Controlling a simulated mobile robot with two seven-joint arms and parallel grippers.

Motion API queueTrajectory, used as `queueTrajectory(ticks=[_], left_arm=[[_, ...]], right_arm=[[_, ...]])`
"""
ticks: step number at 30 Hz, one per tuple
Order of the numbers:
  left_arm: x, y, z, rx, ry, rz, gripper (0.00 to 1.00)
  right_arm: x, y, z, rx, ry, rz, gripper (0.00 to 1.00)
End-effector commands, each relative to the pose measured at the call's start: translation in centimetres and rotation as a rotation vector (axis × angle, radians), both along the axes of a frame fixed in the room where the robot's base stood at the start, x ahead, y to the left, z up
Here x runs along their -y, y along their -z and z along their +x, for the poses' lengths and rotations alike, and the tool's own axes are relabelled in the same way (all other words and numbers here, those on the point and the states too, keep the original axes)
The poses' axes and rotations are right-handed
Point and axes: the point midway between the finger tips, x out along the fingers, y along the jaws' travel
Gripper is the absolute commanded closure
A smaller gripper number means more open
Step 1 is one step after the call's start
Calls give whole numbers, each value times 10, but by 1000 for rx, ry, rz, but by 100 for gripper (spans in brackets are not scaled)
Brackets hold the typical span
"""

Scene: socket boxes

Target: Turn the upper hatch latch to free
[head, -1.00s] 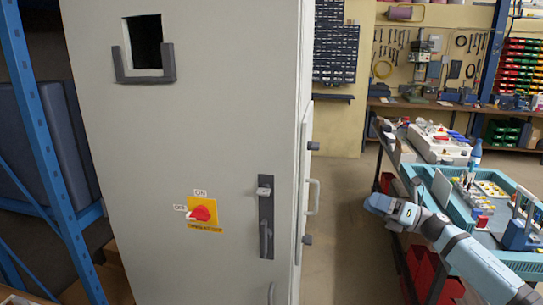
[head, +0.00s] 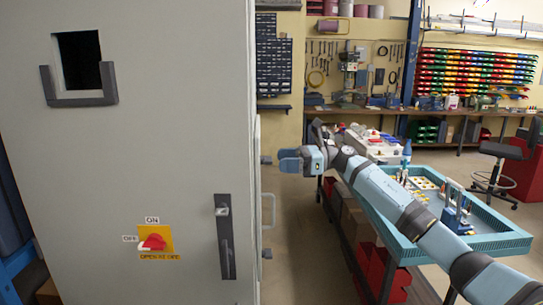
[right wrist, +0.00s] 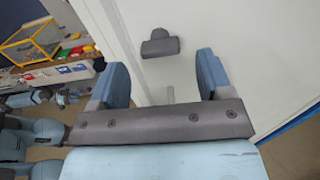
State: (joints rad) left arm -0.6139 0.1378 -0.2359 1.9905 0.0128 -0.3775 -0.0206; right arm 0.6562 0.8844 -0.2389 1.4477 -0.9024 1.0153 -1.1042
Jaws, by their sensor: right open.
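The side hatch (head: 258,185) of the tall grey cabinet is seen almost edge-on in the head view. The dark upper hatch latch (head: 266,160) sticks out from it, above a pale pull handle (head: 270,210) and a lower latch (head: 267,254). My right gripper (head: 286,160) is at about the upper latch's height, just right of it and apart from it. In the right wrist view the open, empty fingers of this gripper (right wrist: 160,68) face a white panel. A grey latch (right wrist: 160,46) lies ahead, between and beyond the fingertips. My left gripper is out of view.
The cabinet front (head: 110,200) carries a red rotary switch (head: 153,242) and a dark lever handle (head: 225,237). A workbench with a blue-edged tray (head: 490,243) stands right, beneath my right arm. Floor shows between cabinet and bench.

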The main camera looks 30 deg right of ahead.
Motion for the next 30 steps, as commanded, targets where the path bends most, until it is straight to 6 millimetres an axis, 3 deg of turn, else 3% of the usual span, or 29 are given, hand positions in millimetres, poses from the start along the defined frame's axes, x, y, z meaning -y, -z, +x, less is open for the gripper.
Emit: queueTrajectory(ticks=[7, 18, 19, 25, 30], left_arm=[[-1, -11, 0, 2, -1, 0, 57], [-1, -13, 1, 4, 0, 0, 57], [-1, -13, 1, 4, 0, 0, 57], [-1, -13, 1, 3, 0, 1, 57], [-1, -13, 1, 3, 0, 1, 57]], right_arm=[[-28, -1, 17, 0, 0, 0, 28], [-33, 0, 20, 0, 1, 0, 28], [-33, 0, 20, -1, 1, 1, 30], [-33, 0, 20, -1, 1, 1, 76], [-33, 0, 20, -3, 1, 2, 77]])
